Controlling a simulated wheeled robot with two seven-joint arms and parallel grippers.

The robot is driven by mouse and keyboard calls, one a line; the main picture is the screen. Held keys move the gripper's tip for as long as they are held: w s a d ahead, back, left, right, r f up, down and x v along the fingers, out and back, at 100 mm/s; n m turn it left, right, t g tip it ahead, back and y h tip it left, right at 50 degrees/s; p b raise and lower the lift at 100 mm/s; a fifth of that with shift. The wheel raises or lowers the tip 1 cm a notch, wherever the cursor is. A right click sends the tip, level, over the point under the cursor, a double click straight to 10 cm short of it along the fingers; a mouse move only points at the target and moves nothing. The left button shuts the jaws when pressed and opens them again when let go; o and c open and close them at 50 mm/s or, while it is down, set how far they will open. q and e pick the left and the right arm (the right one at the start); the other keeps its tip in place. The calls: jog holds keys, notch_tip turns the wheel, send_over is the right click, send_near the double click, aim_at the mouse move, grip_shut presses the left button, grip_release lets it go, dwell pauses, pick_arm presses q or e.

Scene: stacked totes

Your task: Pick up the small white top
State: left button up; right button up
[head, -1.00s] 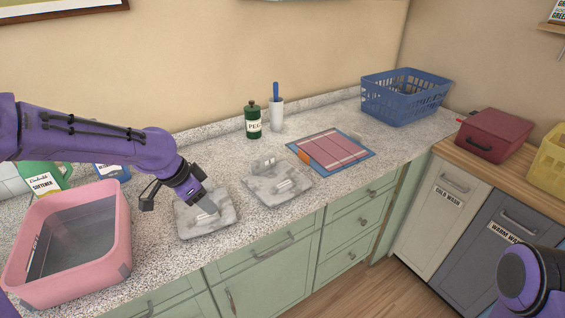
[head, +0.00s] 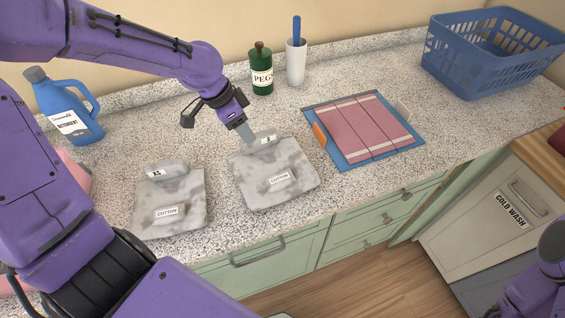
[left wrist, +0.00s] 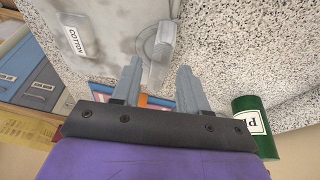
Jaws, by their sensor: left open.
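Two folded grey-white tops lie side by side on the speckled counter, each with a "COTTON" tag and a raised collar piece. The right top (head: 300,165) has a collar label that looks like "S". My left gripper (head: 244,136) is open at the collar end of the right top. In the left wrist view, the open fingers (left wrist: 158,72) point at that top's (left wrist: 110,15) raised collar piece, close to it; I cannot tell if they touch. My right gripper is out of view.
A green peg jar (head: 262,72) and a white cup (head: 296,62) with a blue-handled tool stand behind the right top. A folding board (head: 335,158) with pink cloth (head: 362,130) lies to its right. A blue basket (head: 470,75) and detergent bottle (head: 68,105) stand farther off.

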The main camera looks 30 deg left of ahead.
aim_at(258, 136)
pick_arm(q)
jog(key=shift+s+d+r+t+b, duration=0.15)
jog(key=shift+s+r+t+b, duration=0.45)
jog(key=shift+r+b, duration=0.25)
jog(key=shift+s+r, duration=0.3)
jog(key=shift+r, duration=0.15)
jog(key=w+f, duration=0.1)
jog(key=f, duration=0.1)
jog(key=w+d+f, duration=0.1)
jog(key=w+f, duration=0.1)
jog(key=w+f+p, duration=0.1)
jog(key=w+f, duration=0.1)
jog(key=shift+w+d+f, duration=0.1)
jog(key=shift+w+d, duration=0.05)
jog(key=shift+d, duration=0.1)
jog(key=shift+s+r, duration=0.2)
jog(key=shift+s, duration=0.35)
jog(key=shift+s+r, duration=0.15)
jog(key=shift+s, duration=0.15)
jog(key=shift+c, duration=0.9)
jog(key=c, duration=0.5)
jog(key=shift+w, duration=0.2)
grip_shut()
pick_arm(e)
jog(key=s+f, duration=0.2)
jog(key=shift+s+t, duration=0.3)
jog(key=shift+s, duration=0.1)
